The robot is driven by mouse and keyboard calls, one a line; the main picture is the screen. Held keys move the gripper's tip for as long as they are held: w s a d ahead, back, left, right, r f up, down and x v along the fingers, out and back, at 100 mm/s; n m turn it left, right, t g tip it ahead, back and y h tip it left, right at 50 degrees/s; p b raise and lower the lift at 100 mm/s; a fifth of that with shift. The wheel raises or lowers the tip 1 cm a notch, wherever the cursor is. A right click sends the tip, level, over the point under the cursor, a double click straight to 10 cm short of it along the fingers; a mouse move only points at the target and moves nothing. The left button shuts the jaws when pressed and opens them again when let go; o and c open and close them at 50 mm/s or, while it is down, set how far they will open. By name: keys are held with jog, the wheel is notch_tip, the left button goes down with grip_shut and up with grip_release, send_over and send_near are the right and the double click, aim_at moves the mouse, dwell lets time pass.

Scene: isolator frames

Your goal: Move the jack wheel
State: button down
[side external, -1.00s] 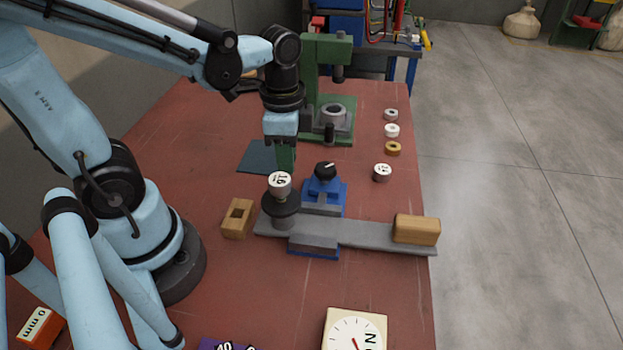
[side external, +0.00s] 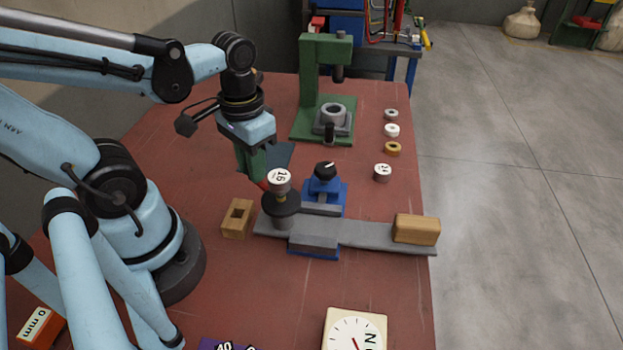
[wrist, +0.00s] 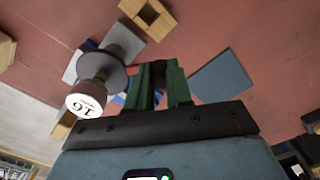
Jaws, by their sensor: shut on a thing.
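The jack wheel (side external: 271,206) is a dark round disc around a grey post on a long grey bar. In the wrist view the wheel (wrist: 112,70) lies left of my fingers. A white-topped cylinder marked 16 (side external: 279,181) stands above it, with a short brass screw between. It also shows in the wrist view (wrist: 85,99). My gripper (side external: 257,180), with green fingers, is beside the wheel's far left side and shut. A small red part shows at its tips; the contact is partly hidden behind the cylinder.
A blue fixture (side external: 325,191) with a black knob stands right of the wheel. Wooden blocks lie left (side external: 238,218) and right (side external: 416,229). A green press (side external: 320,95), several small rings and a dial box (side external: 354,331) are also on the red table.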

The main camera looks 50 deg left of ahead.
jog(key=shift+s+d+n, duration=0.1)
jog(key=shift+s+n, duration=0.45)
jog(key=shift+n, duration=0.15)
jog(key=c, duration=1)
grip_release()
jog(key=shift+r, duration=6.05)
